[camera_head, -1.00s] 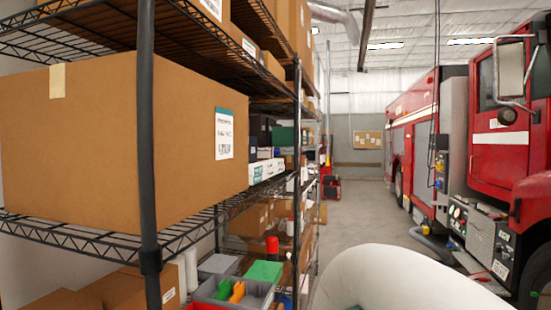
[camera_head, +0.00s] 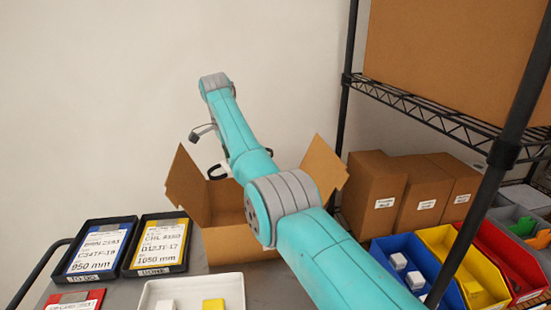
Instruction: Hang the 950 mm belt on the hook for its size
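My arm reaches up and away across the view, bending at the top left over an open cardboard box. My gripper is mostly hidden behind my arm; dark curved pieces (camera_head: 218,172) show on either side of it, and I cannot tell whether they are fingers or part of a belt. A black tray (camera_head: 69,276) at the left holds a blue-edged card (camera_head: 95,248) reading 950 mm. Beside it, another black tray (camera_head: 130,272) holds a yellow-edged card (camera_head: 157,244) reading 1050 mm. I see no hook and cannot make out a belt.
The open cardboard box (camera_head: 225,243) stands behind the trays. A white tray (camera_head: 192,284) with small blocks and a red card (camera_head: 76,301) are at the front. Black shelving (camera_head: 450,116) at the right carries boxes (camera_head: 372,190) and coloured bins (camera_head: 447,241). Bare wall is behind.

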